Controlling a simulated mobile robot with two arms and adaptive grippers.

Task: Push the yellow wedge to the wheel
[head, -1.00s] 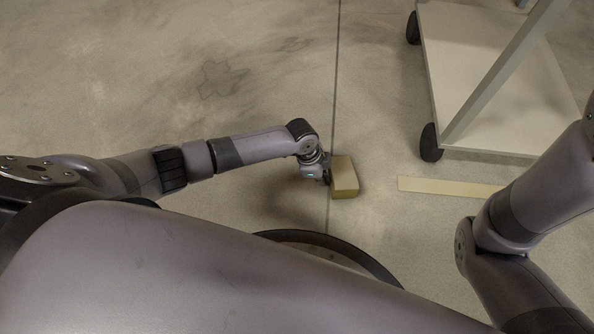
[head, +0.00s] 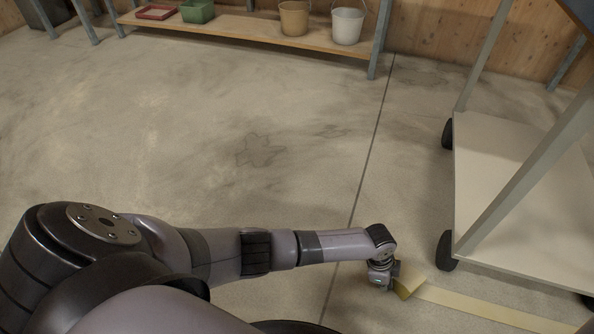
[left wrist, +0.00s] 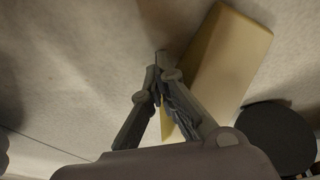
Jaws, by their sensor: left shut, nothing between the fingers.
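The yellow wedge (head: 410,279) lies on the floor at the lower right of the head view, partly hidden by my left gripper (head: 390,283). The gripper is low over the floor at the wedge's left side. In the left wrist view, the fingers (left wrist: 160,62) are shut and empty, and the wedge (left wrist: 232,58) is beside and beyond them; contact is hard to tell. The near black cart wheel (head: 447,250) is up and right of the wedge, with a small gap between them. A dark round shape, likely this wheel (left wrist: 278,137), shows in the left wrist view. My right gripper is out of view.
The cart's pale lower deck (head: 500,180) is at the right, with a second wheel (head: 448,134) farther back. A pale yellow strip (head: 490,306) runs along the floor right of the wedge. A shelf (head: 250,30) with buckets and trays stands at the back. The middle floor is clear.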

